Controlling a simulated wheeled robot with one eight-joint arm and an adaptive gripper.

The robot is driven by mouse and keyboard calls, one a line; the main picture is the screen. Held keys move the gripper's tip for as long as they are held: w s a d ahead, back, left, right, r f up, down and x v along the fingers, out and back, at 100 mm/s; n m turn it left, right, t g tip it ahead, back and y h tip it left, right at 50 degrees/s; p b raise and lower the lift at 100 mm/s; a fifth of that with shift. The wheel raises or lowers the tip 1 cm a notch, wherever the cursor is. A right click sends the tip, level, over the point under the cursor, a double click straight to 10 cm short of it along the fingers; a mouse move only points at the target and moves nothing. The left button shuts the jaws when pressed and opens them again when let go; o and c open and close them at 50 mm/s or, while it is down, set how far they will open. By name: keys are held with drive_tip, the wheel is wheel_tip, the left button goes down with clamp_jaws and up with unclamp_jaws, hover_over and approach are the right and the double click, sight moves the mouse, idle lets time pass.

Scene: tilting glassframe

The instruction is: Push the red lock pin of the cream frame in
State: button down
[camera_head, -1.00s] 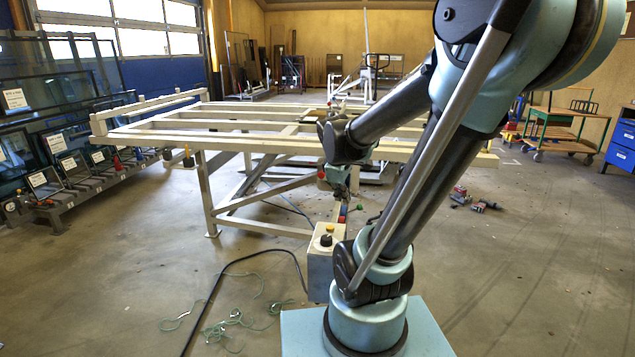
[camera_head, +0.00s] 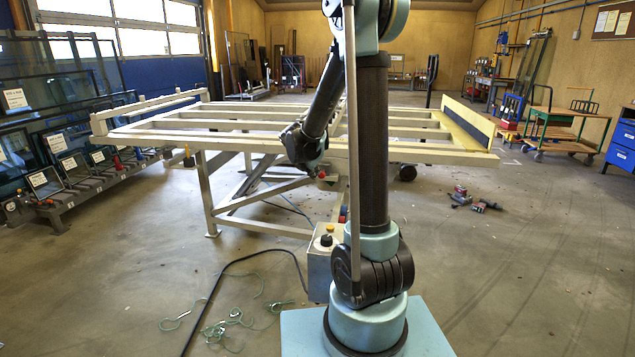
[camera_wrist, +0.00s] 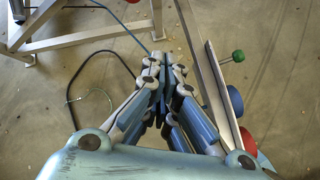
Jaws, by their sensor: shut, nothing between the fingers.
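The cream frame (camera_head: 230,140) lies flat as a wide grid of bars on legs, behind my arm. A small red part (camera_head: 322,175) shows just below its near bar, close to my wrist; its shape is too small to tell whether it is the lock pin. A bit of red also shows at the top edge of the wrist view (camera_wrist: 132,1). My gripper (camera_wrist: 165,62) is shut and empty, over the floor in the wrist view. Its fingers are not clear in the head view.
A control box (camera_head: 321,262) with a yellow and black knob stands beside my base. A black cable (camera_head: 210,300) and green cord (camera_head: 235,325) lie on the floor. Glass racks (camera_head: 65,170) stand left. Red tools (camera_head: 470,200) lie right on otherwise open floor.

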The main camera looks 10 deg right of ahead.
sight(322, 174)
drive_tip(key=w+d+f+n, duration=0.1)
drive_tip(key=w+f, duration=0.3)
drive_tip(key=w, duration=0.3)
drive_tip(key=w+d+f+n, duration=0.2)
drive_tip(key=w+f, duration=0.3)
drive_tip(key=w, duration=0.2)
drive_tip(key=shift+w+n+t, duration=0.25)
drive_tip(key=shift+n+t, duration=0.05)
drive_tip(key=shift+t, duration=0.1)
drive_tip(key=shift+w, duration=0.1)
drive_tip(key=shift+w+d, duration=0.3)
drive_tip(key=shift+w, duration=0.45)
drive_tip(key=shift+w+d, duration=0.25)
drive_tip(key=shift+w, duration=0.5)
